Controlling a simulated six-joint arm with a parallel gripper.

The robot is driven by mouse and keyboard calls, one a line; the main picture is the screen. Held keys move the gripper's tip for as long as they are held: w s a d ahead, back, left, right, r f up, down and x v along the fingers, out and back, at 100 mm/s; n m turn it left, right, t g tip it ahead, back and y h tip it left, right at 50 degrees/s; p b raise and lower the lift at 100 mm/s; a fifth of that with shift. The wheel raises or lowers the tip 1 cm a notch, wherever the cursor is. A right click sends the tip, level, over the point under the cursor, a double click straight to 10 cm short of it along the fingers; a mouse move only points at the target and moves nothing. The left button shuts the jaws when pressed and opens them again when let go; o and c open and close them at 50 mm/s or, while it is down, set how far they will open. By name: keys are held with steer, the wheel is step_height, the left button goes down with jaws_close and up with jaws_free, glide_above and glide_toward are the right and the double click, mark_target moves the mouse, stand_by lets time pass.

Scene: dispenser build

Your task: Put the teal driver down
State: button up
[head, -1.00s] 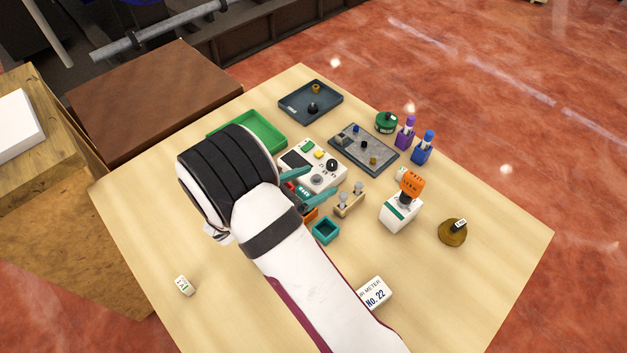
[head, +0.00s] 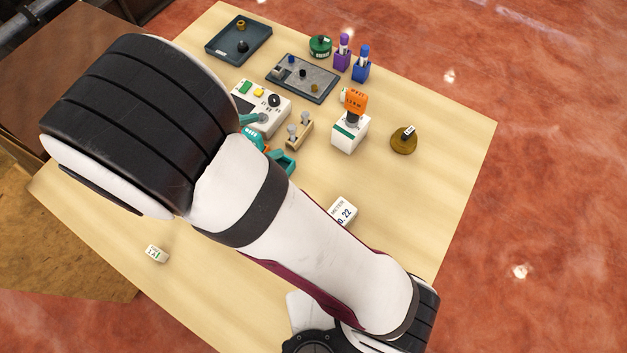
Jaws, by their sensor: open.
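The teal driver (head: 251,135) shows only as a small piece with a lettered label, close by my arm; the rest of it is hidden. An orange piece (head: 266,149) shows just below it, and I cannot tell whether it holds the driver. My gripper (head: 262,134) is open. One teal finger shows above the driver beside the white panel, and the other is below and right of it. My large black and white arm covers the rest. I cannot tell whether the fingers touch the driver.
A white panel with buttons (head: 262,106) and a tan stand with two knobs (head: 299,131) are close by. An orange driver (head: 355,103) stands in a white holder (head: 348,135). The table's right front is mostly clear.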

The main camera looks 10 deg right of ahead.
steer(key=s+d+r+m+g+y, duration=0.4)
steer(key=s+d+m+g, duration=0.3)
steer(key=s+d+m, duration=0.5)
steer(key=s+a+m+y, duration=0.2)
steer(key=s+m+y, duration=0.1)
steer(key=m, duration=0.4)
steer(key=s+a+r+m+t+y, duration=0.1)
steer(key=s+a+m+y, duration=0.1)
steer(key=s+m+y, duration=0.2)
steer(key=m+y, duration=0.1)
steer(key=m, duration=0.2)
steer(key=shift+r+m, duration=0.15)
steer(key=shift+m, duration=0.25)
